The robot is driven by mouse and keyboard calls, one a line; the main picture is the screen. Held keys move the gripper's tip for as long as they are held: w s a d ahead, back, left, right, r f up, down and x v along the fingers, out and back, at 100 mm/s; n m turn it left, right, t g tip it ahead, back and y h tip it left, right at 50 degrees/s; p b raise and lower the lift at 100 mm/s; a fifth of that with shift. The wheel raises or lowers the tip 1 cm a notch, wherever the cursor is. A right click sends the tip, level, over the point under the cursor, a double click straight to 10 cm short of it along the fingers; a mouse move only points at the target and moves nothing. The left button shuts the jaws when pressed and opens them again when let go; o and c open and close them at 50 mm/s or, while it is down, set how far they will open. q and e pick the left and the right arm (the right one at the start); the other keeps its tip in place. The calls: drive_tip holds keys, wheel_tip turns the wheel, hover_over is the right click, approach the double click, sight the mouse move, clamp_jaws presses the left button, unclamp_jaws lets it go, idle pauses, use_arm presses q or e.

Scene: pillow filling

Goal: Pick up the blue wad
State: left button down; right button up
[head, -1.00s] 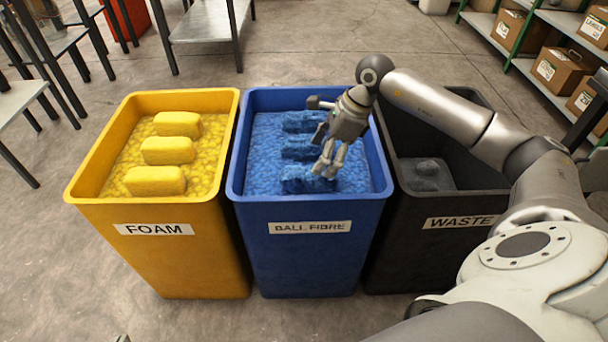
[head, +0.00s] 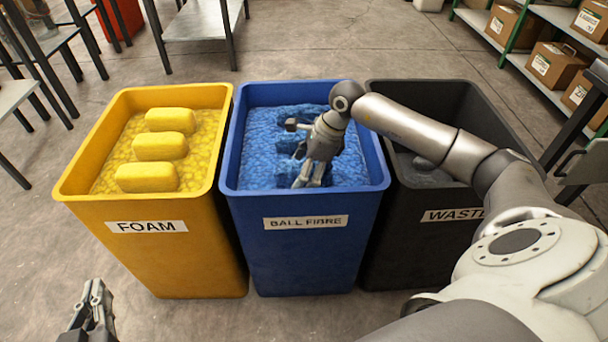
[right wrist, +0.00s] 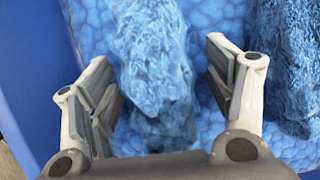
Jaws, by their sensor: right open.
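The blue bin (head: 305,240) labelled BALL FIBRE holds blue fibre and several blue wads. A second blue wad (right wrist: 288,60) lies beyond the right finger. My left gripper (head: 92,305) is low at the bottom left, in front of the yellow bin; its opening is unclear.
A yellow bin (head: 150,260) labelled FOAM with 3 yellow blocks stands at left. A black bin (head: 415,250) labelled WASTE stands at right, partly behind my right arm. The blue bin's walls surround the right gripper. Shelves with boxes (head: 550,65) stand at back right.

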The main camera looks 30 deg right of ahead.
drive_tip(key=c, duration=1.1)
drive_tip(key=shift+r, duration=0.15)
